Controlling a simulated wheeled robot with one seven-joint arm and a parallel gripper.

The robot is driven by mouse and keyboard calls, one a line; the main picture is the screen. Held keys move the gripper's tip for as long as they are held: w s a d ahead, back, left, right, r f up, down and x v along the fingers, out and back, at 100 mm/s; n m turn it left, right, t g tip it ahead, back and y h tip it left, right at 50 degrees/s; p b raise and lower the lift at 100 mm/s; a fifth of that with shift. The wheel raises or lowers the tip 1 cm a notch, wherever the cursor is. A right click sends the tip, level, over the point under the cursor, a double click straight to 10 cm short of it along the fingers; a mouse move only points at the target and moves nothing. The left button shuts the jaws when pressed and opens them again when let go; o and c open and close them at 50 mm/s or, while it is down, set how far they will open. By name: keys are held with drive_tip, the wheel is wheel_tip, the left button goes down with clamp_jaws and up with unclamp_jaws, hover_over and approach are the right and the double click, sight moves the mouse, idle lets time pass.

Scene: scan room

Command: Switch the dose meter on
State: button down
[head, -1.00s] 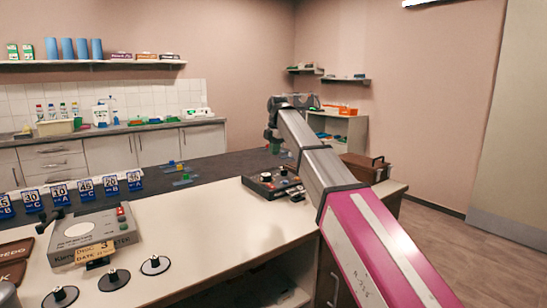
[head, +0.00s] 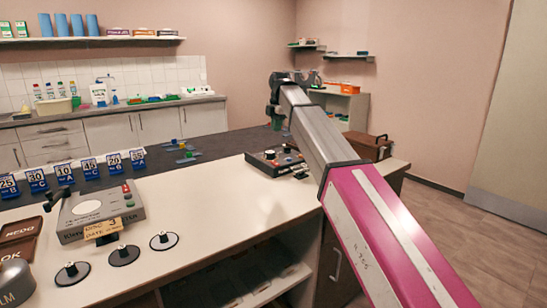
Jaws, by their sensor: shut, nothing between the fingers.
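A grey box-shaped meter (head: 128,211) with a round pale dial face, a red button and a lettered front lies on the white counter at the left. A tan tag hangs at its front edge. I cannot read the lettering surely or tell whether it is on. A dark control box (head: 262,163) with knobs stands further right on the counter. My gripper (head: 278,124) is small and far off, pointing down beyond the dark box. It is shut and empty, well apart from the grey meter. Its fingertips are hard to make out.
Three black-knobbed discs (head: 124,255) lie in front of the meter. A row of blue numbered cards (head: 89,167) stands behind it. A brown case (head: 366,147) sits at the counter's right end. The white counter (head: 220,205) is clear between meter and dark box.

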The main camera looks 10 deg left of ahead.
sight(275, 163)
drive_tip(key=shift+f, duration=0.15)
drive_tip(key=f, duration=0.4)
drive_tip(key=a+f, duration=0.1)
drive_tip(key=f, duration=0.4)
drive_tip(key=w+f, duration=0.1)
drive_tip(key=f, duration=0.3)
drive_tip(key=shift+w+a+f, duration=0.1)
drive_tip(key=shift+a+f, duration=0.15)
drive_tip(key=shift+f, duration=0.05)
drive_tip(key=shift+f, duration=0.2)
drive_tip(key=shift+s+d+r, duration=0.25)
drive_tip(key=shift+s+d, duration=0.2)
drive_tip(key=shift+d, duration=0.15)
drive_tip(key=shift+r, duration=0.1)
